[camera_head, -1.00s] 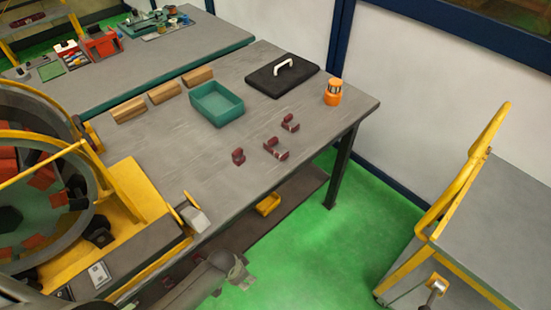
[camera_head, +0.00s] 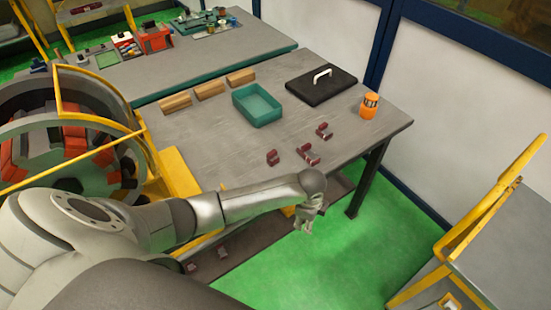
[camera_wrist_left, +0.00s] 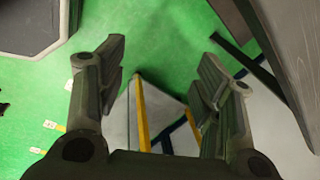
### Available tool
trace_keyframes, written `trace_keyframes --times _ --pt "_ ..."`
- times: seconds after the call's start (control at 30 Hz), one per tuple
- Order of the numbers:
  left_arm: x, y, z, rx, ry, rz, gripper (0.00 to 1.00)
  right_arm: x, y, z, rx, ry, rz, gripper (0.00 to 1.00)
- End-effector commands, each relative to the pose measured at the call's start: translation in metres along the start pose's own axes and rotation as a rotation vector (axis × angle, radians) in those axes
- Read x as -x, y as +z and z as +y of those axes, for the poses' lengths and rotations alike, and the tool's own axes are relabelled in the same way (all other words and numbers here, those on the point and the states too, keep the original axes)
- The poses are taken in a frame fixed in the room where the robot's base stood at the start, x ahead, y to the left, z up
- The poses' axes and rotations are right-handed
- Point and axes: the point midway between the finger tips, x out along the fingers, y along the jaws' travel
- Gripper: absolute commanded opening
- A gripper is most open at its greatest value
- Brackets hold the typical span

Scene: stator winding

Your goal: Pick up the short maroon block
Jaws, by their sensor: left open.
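Three maroon blocks lie on the grey table near its front edge. The leftmost, a short maroon block (camera_head: 272,157), sits alone. A longer maroon piece (camera_head: 308,154) is just right of it, and another maroon piece (camera_head: 323,131) is farther back. My left gripper (camera_head: 305,222) hangs past the table's front edge, over the green floor, below and to the right of the short block in the picture. In the left wrist view my left gripper (camera_wrist_left: 168,68) is open and empty, with no maroon block between its fingers. My right gripper is not in view.
On the grey table (camera_head: 215,140) stand a teal bin (camera_head: 257,105), a black lidded case (camera_head: 321,85), an orange cylinder (camera_head: 369,106) and wooden blocks (camera_head: 210,89). A yellow-framed stator machine (camera_head: 70,125) is at the left. A yellow-railed cart (camera_head: 500,260) stands at the right.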

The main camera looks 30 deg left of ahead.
Motion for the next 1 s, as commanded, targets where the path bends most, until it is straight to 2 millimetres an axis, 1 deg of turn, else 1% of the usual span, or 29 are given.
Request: trace_keyframes --times 0.03,0.17,0.2,0.3,0.43,0.53,0.67,0.87,1.0 --pt "0.014 0.010 -0.020 -0.057 -0.010 -0.033 0.61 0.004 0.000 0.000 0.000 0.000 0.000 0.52" --pt "0.046 0.044 -0.064 -0.219 0.005 -0.139 0.61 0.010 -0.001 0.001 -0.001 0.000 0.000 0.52" --pt "0.056 0.058 -0.077 -0.262 0.015 -0.175 0.61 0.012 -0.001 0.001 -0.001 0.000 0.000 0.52" --pt "0.080 0.091 -0.107 -0.343 0.040 -0.251 0.61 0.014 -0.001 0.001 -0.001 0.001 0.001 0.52" --pt "0.106 0.127 -0.134 -0.399 0.070 -0.319 0.61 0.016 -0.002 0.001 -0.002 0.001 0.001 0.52" --pt "0.118 0.143 -0.145 -0.421 0.085 -0.346 0.61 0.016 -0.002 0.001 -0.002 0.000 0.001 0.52" --pt "0.121 0.151 -0.149 -0.430 0.094 -0.358 0.61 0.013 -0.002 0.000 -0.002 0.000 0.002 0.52" --pt "0.106 0.155 -0.149 -0.429 0.093 -0.358 0.61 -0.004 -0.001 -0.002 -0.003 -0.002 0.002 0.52" --pt "0.090 0.160 -0.148 -0.428 0.093 -0.357 0.61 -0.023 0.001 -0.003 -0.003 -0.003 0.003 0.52"
